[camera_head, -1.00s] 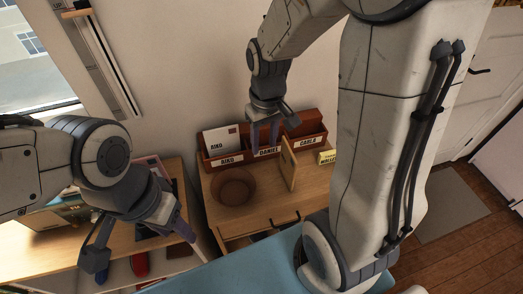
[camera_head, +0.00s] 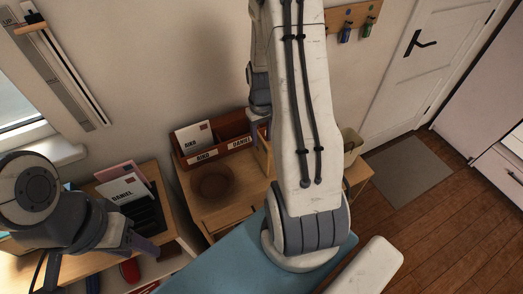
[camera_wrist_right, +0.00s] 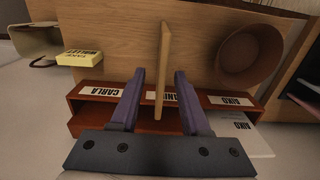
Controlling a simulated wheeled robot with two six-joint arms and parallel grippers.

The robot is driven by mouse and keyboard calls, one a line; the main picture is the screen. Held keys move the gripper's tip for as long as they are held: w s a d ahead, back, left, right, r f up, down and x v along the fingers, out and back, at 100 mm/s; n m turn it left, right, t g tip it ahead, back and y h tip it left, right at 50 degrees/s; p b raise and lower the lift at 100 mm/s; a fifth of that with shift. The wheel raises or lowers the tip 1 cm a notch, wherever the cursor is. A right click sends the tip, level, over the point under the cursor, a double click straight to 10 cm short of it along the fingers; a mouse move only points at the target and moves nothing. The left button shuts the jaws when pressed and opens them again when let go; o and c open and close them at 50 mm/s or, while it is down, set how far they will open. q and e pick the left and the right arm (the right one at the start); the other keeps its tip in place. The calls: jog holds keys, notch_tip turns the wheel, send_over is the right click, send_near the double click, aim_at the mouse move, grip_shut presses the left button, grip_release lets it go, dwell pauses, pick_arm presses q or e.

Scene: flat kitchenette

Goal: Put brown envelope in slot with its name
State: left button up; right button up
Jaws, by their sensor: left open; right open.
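The brown envelope (camera_wrist_right: 162,72) stands edge-on between the spread fingers of my right gripper (camera_wrist_right: 158,80) in the right wrist view; a gap shows on each side. It is partly visible in the head view (camera_head: 263,157), upright in front of the name rack (camera_head: 225,148); my arm hides the rest. In the wrist view it crosses the DANIEL label; no name on it is readable. My right gripper (camera_head: 259,125) is mostly hidden in the head view. My left gripper (camera_head: 95,258) is open and empty.
A brown bowl (camera_head: 212,183) stands on the desk before the rack. A yellow WALLET block (camera_wrist_right: 82,58) lies beyond the CARLA end. A dark tray (camera_head: 145,213) at left holds a DANIEL envelope (camera_head: 124,189) and a pink one. A blue surface (camera_head: 215,265) is in front.

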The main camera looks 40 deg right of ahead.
aim_at(261, 145)
jog(key=shift+w+f+p, duration=0.1)
jog(key=shift+f+p, duration=0.6)
jog(key=shift+f, duration=1.5)
grip_shut()
jog(key=shift+r, duration=0.1)
